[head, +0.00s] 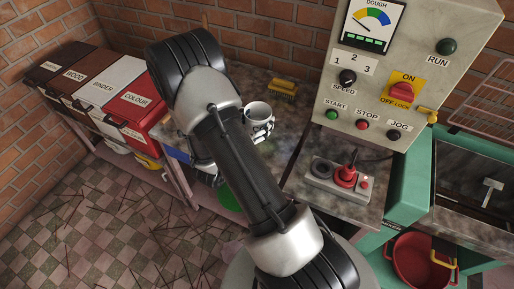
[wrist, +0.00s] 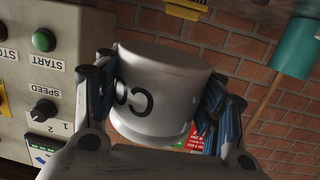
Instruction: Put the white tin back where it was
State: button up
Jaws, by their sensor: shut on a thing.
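The white tin (head: 257,109) is in my gripper (head: 260,126), over the stone bench between the bins and the control panel. Its round top shows in the head view; I cannot tell its exact height above the bench. In the wrist view the white tin (wrist: 165,92) fills the middle, with dark lettering on its side. My gripper (wrist: 158,90) is shut on it, with blue-padded fingers on both sides. My arm hides part of the bench in the head view.
Labelled bins (head: 117,85) stand at left. The control panel (head: 395,75) rises at right, above a small control box with a red knob (head: 346,174). A red bucket (head: 421,262) is at lower right.

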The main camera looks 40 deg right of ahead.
notch_tip(320, 180, down, 12)
jog(key=b, duration=0.4)
jog(key=o, duration=1.2)
jog(key=shift+f, duration=0.1)
